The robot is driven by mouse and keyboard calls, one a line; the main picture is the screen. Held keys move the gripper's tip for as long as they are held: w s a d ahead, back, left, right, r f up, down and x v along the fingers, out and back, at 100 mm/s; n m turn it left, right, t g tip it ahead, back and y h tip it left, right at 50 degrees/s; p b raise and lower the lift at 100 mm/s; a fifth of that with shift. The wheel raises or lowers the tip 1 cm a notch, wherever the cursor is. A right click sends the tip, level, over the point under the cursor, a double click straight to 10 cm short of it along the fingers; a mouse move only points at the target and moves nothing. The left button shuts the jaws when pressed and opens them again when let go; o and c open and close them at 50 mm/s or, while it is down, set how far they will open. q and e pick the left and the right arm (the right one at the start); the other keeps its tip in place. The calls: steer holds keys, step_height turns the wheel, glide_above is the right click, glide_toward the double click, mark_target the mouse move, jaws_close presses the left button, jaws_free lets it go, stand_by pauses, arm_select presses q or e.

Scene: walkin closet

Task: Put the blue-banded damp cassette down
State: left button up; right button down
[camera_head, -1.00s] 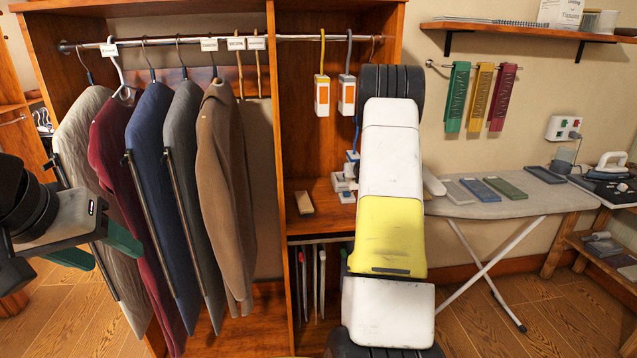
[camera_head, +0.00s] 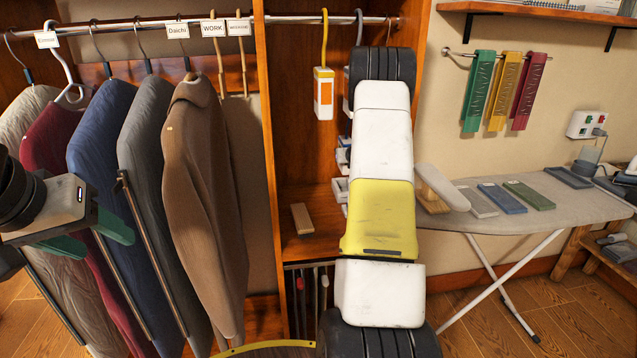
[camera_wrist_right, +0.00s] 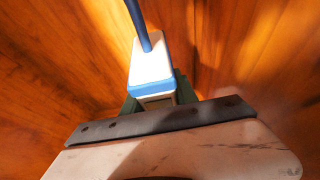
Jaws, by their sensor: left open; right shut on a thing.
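The blue-banded damp cassette (camera_wrist_right: 151,62) is a white block with a blue band near its lower end and a blue hook rising from its top. In the right wrist view my right gripper (camera_wrist_right: 156,100) is shut on its lower end, with green fingertips at its sides. Orange-brown wood lies behind it. In the head view my right arm hides the right gripper, and I cannot clearly tell the cassette there. My left gripper (camera_head: 88,238) is open and empty, in front of the hanging garments at the left.
An orange-marked cassette (camera_head: 323,95) hangs from the rail (camera_head: 300,19). A wooden block (camera_head: 302,218) lies on the cabinet shelf (camera_head: 318,246); white items (camera_head: 341,188) stand beside my arm. The ironing board (camera_head: 540,197) at right carries several flat pieces. Garments (camera_head: 203,190) fill the left.

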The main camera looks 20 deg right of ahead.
steer(key=f, duration=0.6)
steer(key=shift+w, duration=0.25)
steer(key=shift+f, duration=2.05)
steer(key=c, duration=1)
jaws_free()
steer(key=shift+o, duration=0.2)
steer(key=v, duration=1.2)
steer(key=shift+s, duration=0.1)
